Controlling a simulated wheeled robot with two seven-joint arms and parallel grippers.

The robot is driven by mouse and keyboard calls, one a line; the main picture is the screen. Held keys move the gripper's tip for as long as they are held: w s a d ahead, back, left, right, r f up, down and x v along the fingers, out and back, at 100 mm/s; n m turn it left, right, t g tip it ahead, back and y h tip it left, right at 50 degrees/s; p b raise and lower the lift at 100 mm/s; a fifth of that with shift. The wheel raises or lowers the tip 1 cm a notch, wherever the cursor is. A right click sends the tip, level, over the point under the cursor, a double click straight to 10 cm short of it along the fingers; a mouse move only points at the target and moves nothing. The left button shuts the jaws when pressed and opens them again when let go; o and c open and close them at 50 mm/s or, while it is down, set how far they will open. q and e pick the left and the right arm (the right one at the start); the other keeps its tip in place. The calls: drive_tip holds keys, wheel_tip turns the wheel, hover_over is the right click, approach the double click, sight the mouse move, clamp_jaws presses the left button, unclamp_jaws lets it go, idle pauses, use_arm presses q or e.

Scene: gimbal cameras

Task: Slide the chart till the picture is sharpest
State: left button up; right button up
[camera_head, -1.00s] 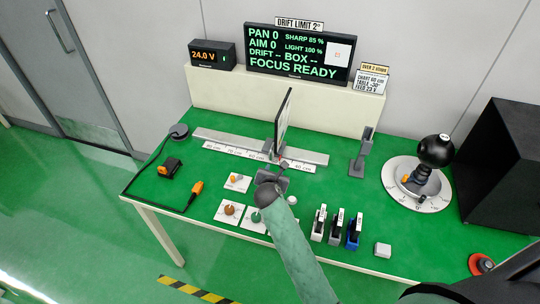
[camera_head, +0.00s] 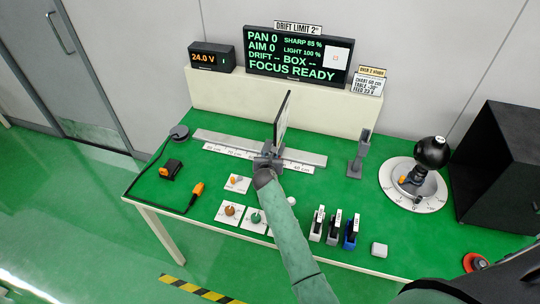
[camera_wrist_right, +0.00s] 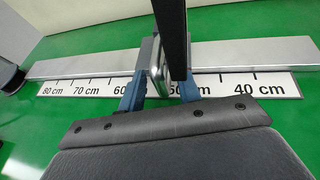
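The chart (camera_head: 283,118) is a thin dark-edged panel standing upright on a metal rail (camera_head: 308,156) with a centimetre scale. In the right wrist view the chart's dark edge (camera_wrist_right: 172,40) stands between the 60 and 50 cm labels. My right gripper (camera_head: 268,156) has reached the chart's base. Its blue fingers (camera_wrist_right: 160,92) are spread on either side of a silver handle (camera_wrist_right: 157,62), with gaps appearing beside it. The display (camera_head: 299,52) reads SHARP 85 %, LIGHT 100 %, PAN 0, AIM 0, FOCUS READY. My left gripper is not in view.
A grey post (camera_head: 361,152) stands right of the rail. A round dial table with a black ball camera (camera_head: 432,153) is further right, beside a black box (camera_head: 500,155). Knobs (camera_head: 229,212) and switches (camera_head: 333,229) line the front. A meter (camera_head: 211,57) reads 24.0 V.

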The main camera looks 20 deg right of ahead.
drive_tip(key=shift+w, duration=0.1)
clamp_jaws()
drive_tip(key=w+a, duration=0.1)
drive_tip(key=a, duration=0.1)
drive_tip(key=w+a, duration=0.2)
drive_tip(key=a, duration=0.1)
drive_tip(key=shift+w+a, duration=0.3)
drive_tip(key=shift+w, duration=0.1)
drive_tip(key=shift+w+a, duration=0.2)
drive_tip(key=shift+a, duration=0.1)
unclamp_jaws()
